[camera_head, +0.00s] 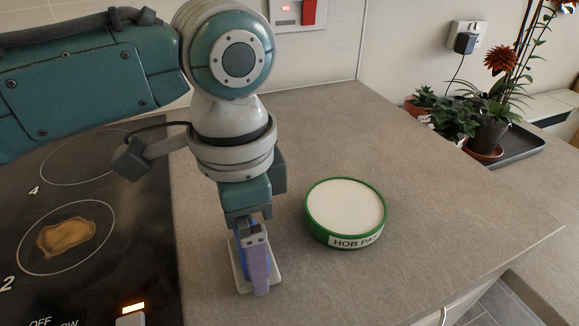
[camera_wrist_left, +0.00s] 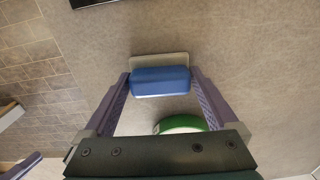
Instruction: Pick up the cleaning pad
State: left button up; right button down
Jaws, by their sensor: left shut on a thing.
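The cleaning pad has a blue block-like upper part (camera_wrist_left: 160,82) and a pale grey flat base (camera_wrist_left: 160,60). In the head view its pale base (camera_head: 240,277) shows below my left gripper (camera_head: 257,277), on or just above the worktop. My left gripper is shut on the blue part, with a purple finger at each end of it in the left wrist view (camera_wrist_left: 160,86). I cannot tell whether the base touches the worktop. A purple piece that looks like my right gripper (camera_wrist_left: 22,165) shows at the lower left edge of the wrist view; its jaws cannot be made out.
A round green tub (camera_head: 346,213) with a white top, labelled "HOB PA…", stands just right of the gripper. A black hob (camera_head: 130,225) with a brown stain (camera_head: 66,238) lies to the left. Potted plants (camera_head: 452,118) stand at the back right. The worktop (camera_head: 450,220) right of the tub is clear.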

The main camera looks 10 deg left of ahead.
pick_arm(q)
jog(key=shift+c, duration=0.4)
jog(key=shift+r, duration=0.1)
jog(key=shift+r, duration=0.3)
notch_tip(320, 180, up, 19)
jog(key=p, duration=0.4)
jog(key=shift+r, duration=0.1)
